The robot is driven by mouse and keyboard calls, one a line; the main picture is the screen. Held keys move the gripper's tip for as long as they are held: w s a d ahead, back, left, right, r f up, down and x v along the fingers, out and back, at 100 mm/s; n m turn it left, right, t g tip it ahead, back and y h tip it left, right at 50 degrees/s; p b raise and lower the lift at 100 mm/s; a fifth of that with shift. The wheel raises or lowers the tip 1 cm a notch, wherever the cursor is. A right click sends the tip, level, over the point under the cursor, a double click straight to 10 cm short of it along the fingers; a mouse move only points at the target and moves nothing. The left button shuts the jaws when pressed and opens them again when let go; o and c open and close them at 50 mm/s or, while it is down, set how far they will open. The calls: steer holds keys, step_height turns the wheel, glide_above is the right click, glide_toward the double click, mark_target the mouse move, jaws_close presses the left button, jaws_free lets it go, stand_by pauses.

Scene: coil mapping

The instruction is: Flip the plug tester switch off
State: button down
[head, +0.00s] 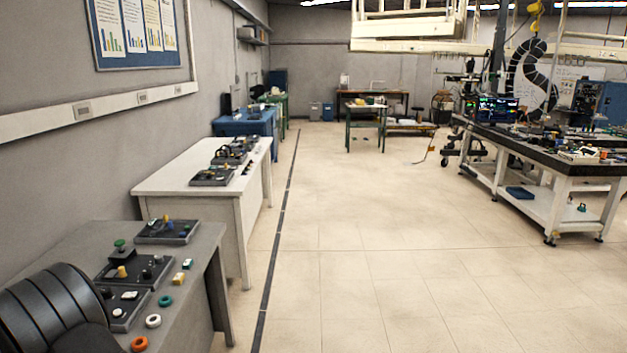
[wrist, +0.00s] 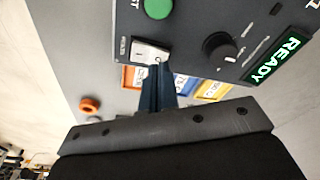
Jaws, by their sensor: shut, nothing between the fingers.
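In the wrist view a white rocker switch (wrist: 150,51) sits on a dark grey tester panel (wrist: 190,48). A small label beside it is too small to read. My gripper (wrist: 158,68) is shut and empty, its dark blue fingertips at the lower edge of the switch. I cannot tell whether they touch it, and they cover a little of it. Which way the rocker is tipped is not clear. On the same panel are a green button (wrist: 158,8), a black knob (wrist: 220,47) and a lit green READY display (wrist: 276,58). My gripper does not show in the head view.
In the head view, several dark control panels stand on the near grey table (head: 190,262).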

steer(key=shift+f, duration=0.55)
steer(key=shift+r, duration=3.5)
steer(key=shift+f, duration=0.1)
step_height(320, 180, down, 7)
steer(key=shift+r, duration=0.1)
steer(key=shift+r, duration=0.1)
